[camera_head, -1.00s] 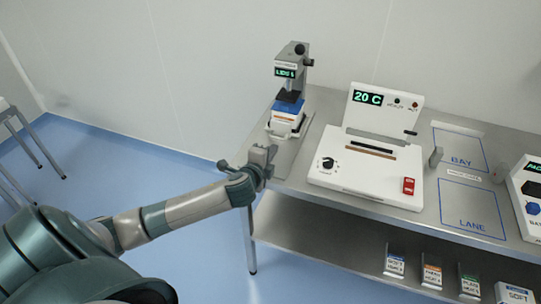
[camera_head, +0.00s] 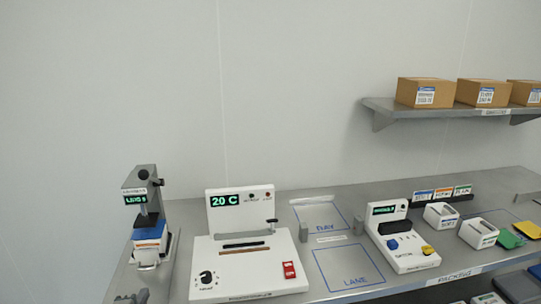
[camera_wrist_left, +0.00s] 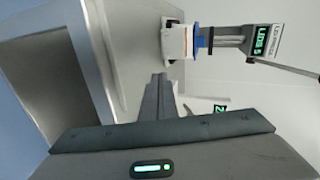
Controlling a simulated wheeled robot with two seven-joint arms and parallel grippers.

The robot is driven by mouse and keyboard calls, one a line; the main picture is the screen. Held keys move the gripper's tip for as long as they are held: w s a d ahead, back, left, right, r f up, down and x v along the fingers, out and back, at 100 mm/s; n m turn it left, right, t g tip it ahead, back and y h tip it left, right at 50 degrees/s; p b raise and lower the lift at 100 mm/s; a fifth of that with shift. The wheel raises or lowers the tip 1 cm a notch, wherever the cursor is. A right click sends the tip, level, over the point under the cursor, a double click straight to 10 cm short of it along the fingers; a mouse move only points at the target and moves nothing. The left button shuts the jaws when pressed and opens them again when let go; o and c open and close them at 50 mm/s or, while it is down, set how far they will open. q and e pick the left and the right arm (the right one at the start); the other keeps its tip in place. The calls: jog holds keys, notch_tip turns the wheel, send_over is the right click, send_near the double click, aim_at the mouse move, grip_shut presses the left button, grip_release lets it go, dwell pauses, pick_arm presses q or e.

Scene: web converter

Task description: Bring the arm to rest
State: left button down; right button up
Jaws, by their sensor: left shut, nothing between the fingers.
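My left gripper (camera_head: 131,297) barely shows at the bottom left edge of the head view, in front of the bench's left end. In the left wrist view its fingers (camera_wrist_left: 159,80) are together with nothing between them. They are apart from the lid press (camera_wrist_left: 190,42), which shows sideways beyond them with its blue and white parts. The lid press also stands upright at the bench's left end in the head view (camera_head: 147,215). The rest of my left arm is out of the head view. My right gripper is not in view.
The steel bench (camera_head: 170,287) carries a white sealer (camera_head: 245,245) reading 20 C, the outlined BAY (camera_head: 322,215) and LANE (camera_head: 347,268) areas, and another white device (camera_head: 400,245). White bins (camera_head: 441,215) stand to the right. A wall shelf (camera_head: 445,109) holds cardboard boxes (camera_head: 425,92).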

pick_arm(q)
jog(key=s+d+f+n+g+h, duration=0.1)
jog(key=s+d+f+n+g, duration=0.3)
jog(key=s, duration=0.8)
jog(key=s+d+f+n+g+h, duration=0.1)
jog(key=s+d+f+n+g, duration=0.35)
jog(key=s, duration=0.75)
jog(key=s+d+f+n+g+h, duration=0.2)
jog(key=s+d+f+n, duration=0.25)
jog(key=s+d, duration=0.6)
jog(key=s+a+f+b, duration=0.1)
jog(key=s+f+b, duration=0.1)
jog(key=f, duration=1.4)
jog(key=s+a+f+b, duration=0.1)
jog(key=a+f, duration=0.1)
jog(key=f, duration=1.4)
jog(key=s+a+f+g+b, duration=0.2)
jog(key=s+a+f+b, duration=0.1)
jog(key=s+f, duration=1.5)
notch_tip(320, 180, down, 2)
jog(key=shift+f+m+y, duration=0.2)
jog(key=shift+m+y, duration=0.1)
jog(key=shift+m, duration=0.1)
